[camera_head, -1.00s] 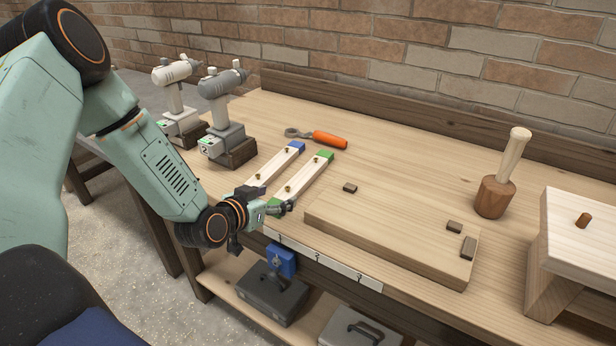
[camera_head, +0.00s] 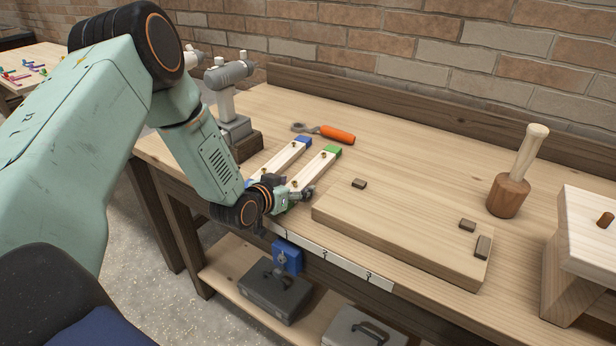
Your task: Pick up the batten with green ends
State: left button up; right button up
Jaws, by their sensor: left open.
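The batten with green ends (camera_head: 317,169) lies flat on the workbench, pale wood with brass-coloured knobs. Its far green end shows clearly, and its near end is mostly hidden by my gripper. My left gripper (camera_head: 297,197) is open at that near end, low over the bench. From this view I cannot tell whether its fingers touch the batten. My right gripper is not in view.
A raised wooden board (camera_head: 400,235) with small dark blocks lies close right of the batten. An orange-handled tool (camera_head: 337,134) lies behind the battens. A grey drill (camera_head: 232,95) stands at left, a mallet (camera_head: 512,180) at right. The bench (camera_head: 420,160) is clear behind the board.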

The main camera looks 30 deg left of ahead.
pick_arm(q)
jog(key=shift+s+d+r, duration=0.1)
jog(key=shift+d+r, duration=0.15)
jog(key=shift+d, duration=0.1)
jog(key=shift+c, duration=0.4)
jog(key=shift+d, duration=0.1)
jog(key=shift+c, duration=0.8)
jog(key=shift+a+f, duration=0.2)
jog(key=shift+a, duration=0.1)
jog(key=c, duration=0.4)
jog(key=shift+r, duration=0.1)
jog(key=c, duration=0.3)
jog(key=shift+d, duration=0.25)
jog(key=c, duration=0.3)
jog(key=shift+w+a, duration=0.15)
jog(key=shift+w, duration=0.05)
jog(key=shift+c, duration=0.6)
